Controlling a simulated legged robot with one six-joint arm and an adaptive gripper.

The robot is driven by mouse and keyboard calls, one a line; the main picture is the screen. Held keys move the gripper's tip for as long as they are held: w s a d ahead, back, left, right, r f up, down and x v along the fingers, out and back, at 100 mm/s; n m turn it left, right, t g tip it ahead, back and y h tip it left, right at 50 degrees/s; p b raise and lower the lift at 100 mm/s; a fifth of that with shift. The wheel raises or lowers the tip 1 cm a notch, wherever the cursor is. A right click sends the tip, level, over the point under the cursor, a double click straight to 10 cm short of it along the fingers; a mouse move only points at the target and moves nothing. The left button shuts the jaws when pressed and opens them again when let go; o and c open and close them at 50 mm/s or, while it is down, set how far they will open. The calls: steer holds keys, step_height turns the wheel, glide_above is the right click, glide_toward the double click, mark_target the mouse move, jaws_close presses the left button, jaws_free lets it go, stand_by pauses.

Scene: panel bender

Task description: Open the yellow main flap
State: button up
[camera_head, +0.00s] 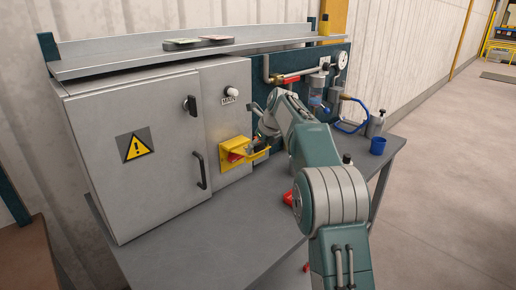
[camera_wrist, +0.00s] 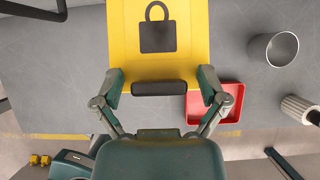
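The yellow main flap (camera_wrist: 155,65) carries a dark padlock symbol and a black grip bar (camera_wrist: 165,88) along its edge nearest me in the wrist view. My gripper (camera_wrist: 160,84) is open, with one finger on each side of the bar. I cannot tell whether the fingers touch the flap. In the head view, yellow parts with a red switch (camera_head: 237,156) sit on the cabinet front below the MAIN label, and a yellow piece (camera_head: 258,155) juts out towards my gripper (camera_head: 257,141). My arm partly covers that area, and the flap's exact angle is unclear.
The grey cabinet (camera_head: 130,180) with black handles stands left of the switch. A shelf (camera_head: 190,48) runs above. A red tray (camera_wrist: 237,92) and metal cup (camera_wrist: 274,48) lie below the wrist.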

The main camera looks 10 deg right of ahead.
steer(key=shift+s, duration=0.1)
steer(key=v, duration=1.1)
steer(key=shift+r, duration=0.3)
steer(key=shift+s+d, duration=0.1)
